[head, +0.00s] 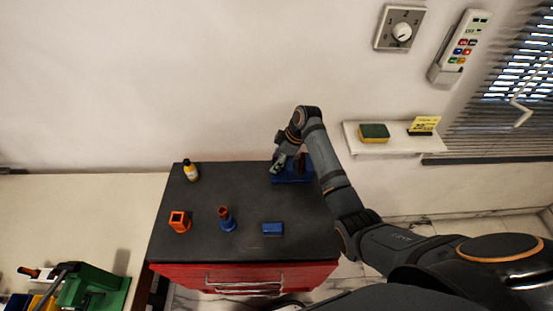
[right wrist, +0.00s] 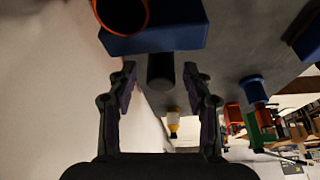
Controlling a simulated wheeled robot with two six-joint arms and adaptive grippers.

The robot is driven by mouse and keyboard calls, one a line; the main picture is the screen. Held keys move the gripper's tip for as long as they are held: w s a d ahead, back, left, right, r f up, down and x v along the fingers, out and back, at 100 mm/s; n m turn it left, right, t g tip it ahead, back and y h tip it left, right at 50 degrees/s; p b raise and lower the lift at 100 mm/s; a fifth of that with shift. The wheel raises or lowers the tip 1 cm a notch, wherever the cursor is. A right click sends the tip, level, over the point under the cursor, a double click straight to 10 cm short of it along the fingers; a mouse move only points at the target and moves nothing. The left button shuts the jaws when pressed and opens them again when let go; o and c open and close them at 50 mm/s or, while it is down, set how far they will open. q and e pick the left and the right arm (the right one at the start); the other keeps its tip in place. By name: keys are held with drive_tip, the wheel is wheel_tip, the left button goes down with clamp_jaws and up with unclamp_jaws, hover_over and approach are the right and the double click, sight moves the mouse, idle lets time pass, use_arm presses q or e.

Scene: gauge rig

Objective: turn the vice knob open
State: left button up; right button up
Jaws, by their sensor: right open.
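The blue vice (head: 291,178) stands at the back right of the dark cabinet top, partly hidden by my right gripper. A dark red-brown upright part shows on it. In the right wrist view the blue vice body (right wrist: 165,38) is at the top, with an orange-rimmed dark round piece on it. A dark cylindrical knob (right wrist: 160,70) sticks out from the body. My right gripper (head: 276,168) is at the vice's left side. In the right wrist view its open fingers (right wrist: 160,82) stand either side of the knob, with gaps visible. My left gripper is not in view.
On the cabinet top (head: 200,245) stand a yellow-white bottle (head: 191,172), an orange square holder (head: 179,222), a blue-and-orange piece (head: 226,219) and a blue block (head: 273,228). The wall is close behind. A shelf (head: 395,144) holds a sponge. The cabinet's middle is clear.

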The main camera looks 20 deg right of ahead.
drive_tip(key=shift+a+f, duration=0.15)
drive_tip(key=shift+f, duration=0.15)
drive_tip(key=shift+c, duration=1.1)
drive_tip(key=c, duration=0.5)
clamp_jaws()
drive_tip(key=shift+n, duration=0.4)
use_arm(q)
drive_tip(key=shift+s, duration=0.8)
use_arm(e)
drive_tip(key=n+g, duration=0.1)
drive_tip(key=n, duration=0.2)
